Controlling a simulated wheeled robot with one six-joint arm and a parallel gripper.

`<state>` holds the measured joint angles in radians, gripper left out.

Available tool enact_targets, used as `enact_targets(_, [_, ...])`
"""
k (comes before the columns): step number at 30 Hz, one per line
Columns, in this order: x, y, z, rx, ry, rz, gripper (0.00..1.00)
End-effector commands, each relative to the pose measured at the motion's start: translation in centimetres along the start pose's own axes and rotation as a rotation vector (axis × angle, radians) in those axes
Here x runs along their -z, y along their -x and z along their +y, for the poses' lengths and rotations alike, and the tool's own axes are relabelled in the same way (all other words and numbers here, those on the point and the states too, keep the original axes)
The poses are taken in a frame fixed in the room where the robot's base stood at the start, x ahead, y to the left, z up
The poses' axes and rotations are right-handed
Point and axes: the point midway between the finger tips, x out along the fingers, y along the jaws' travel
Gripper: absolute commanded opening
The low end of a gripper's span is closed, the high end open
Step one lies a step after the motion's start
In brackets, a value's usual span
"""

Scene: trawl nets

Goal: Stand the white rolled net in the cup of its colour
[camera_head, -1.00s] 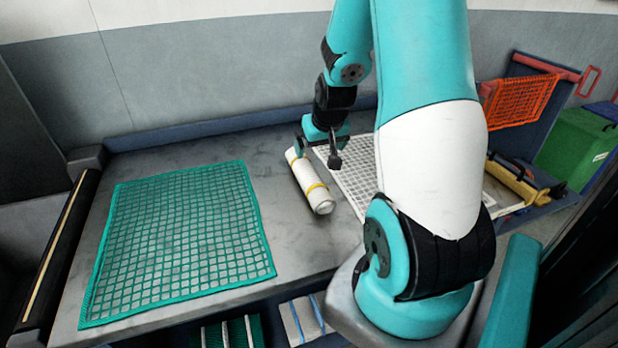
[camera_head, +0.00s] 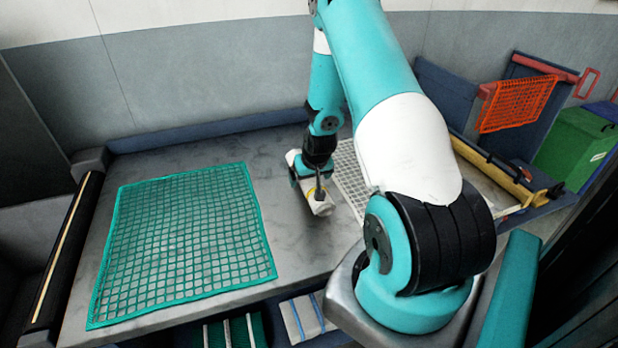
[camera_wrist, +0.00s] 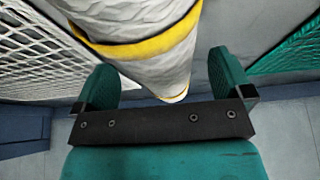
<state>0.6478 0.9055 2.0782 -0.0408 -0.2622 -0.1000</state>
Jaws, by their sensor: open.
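The white rolled net (camera_head: 322,208) lies on its side on the grey table, with yellow bands around it. My gripper (camera_head: 307,182) is over the roll, its fingers open. In the wrist view the roll (camera_wrist: 150,65) runs between the two open fingers of my gripper (camera_wrist: 165,85), with a yellow band (camera_wrist: 145,45) across it. I cannot tell whether either finger touches the roll. Part of the roll is hidden behind my gripper in the head view. At the table's front edge are compartments, one green-lined (camera_head: 228,330) and one white (camera_head: 305,318); I cannot make out a cup.
A green net (camera_head: 185,240) lies flat on the left of the table (camera_head: 285,260). A white net (camera_head: 350,180) lies flat right of the roll, partly behind my arm. An orange net (camera_head: 515,102) hangs at the right near a green box (camera_head: 575,148).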

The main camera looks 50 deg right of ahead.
Motion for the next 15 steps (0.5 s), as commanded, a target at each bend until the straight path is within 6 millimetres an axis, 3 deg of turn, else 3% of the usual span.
enact_targets(10, [-0.02, -0.94, 0.00, -0.001, 0.000, 0.001, 0.98])
enact_targets(15, [-0.02, -0.92, 0.01, -0.001, 0.000, 0.001, 0.59])
